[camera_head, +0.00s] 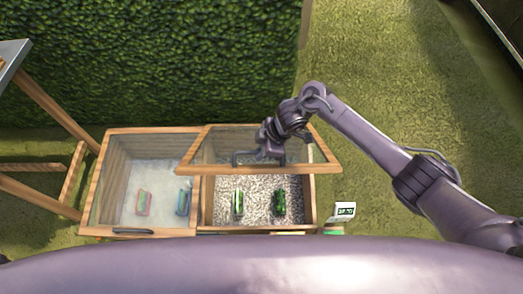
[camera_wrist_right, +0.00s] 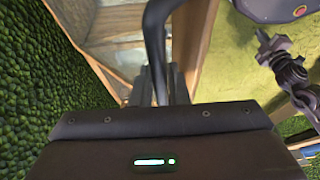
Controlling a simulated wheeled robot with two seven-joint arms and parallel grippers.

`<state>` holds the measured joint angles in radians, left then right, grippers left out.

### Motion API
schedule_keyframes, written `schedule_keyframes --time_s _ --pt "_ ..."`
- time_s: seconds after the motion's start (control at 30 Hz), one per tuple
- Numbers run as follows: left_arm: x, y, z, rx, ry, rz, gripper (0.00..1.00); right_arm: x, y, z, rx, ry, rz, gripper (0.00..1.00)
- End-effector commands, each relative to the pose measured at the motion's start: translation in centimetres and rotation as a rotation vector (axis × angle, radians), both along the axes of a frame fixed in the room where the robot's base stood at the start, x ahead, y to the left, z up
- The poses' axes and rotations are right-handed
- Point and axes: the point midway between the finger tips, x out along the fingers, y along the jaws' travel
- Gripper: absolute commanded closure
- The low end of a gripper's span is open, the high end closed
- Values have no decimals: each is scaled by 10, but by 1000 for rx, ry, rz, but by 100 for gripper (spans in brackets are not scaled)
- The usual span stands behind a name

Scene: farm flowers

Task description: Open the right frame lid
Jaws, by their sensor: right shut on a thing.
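The right frame (camera_head: 310,207) is a wooden box with a gravel bed. Its lid (camera_head: 324,158), a wood-rimmed glass panel, is raised and tilted up, leaving the front part of the box uncovered. My right gripper (camera_head: 268,153) is over the lid and shut on its dark handle (camera_head: 243,158). In the right wrist view the dark curved handle (camera_wrist_right: 155,40) runs down between the fingers (camera_wrist_right: 160,86), with the lid's wooden rim (camera_wrist_right: 196,40) beside it. My left gripper does not show.
The left frame (camera_head: 92,195) stands against the right one, its dark handle (camera_head: 133,231) at the front and two small coloured items inside. Two green items lie on the gravel. A small sign (camera_head: 344,210) stands to the right. A hedge (camera_head: 150,60) rises behind; grass lies right.

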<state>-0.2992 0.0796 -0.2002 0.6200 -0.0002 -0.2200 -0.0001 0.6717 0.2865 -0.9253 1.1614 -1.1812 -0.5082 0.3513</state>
Motion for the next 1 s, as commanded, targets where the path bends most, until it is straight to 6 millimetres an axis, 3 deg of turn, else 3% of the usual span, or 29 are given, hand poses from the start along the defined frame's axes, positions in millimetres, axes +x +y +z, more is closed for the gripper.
schedule_keyframes --time_s 0.03,0.43,0.47,0.6,1.0 --pt "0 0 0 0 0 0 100 7 -8 -4 -17 -9 -22 100" --pt "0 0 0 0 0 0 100 6 -8 -5 -17 -8 -23 100" --pt "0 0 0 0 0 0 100 6 -8 -5 -17 -7 -22 82" --pt "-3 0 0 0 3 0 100 4 -6 -4 -14 -6 -19 64" --pt "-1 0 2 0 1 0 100 3 -4 3 -7 -5 -13 64"
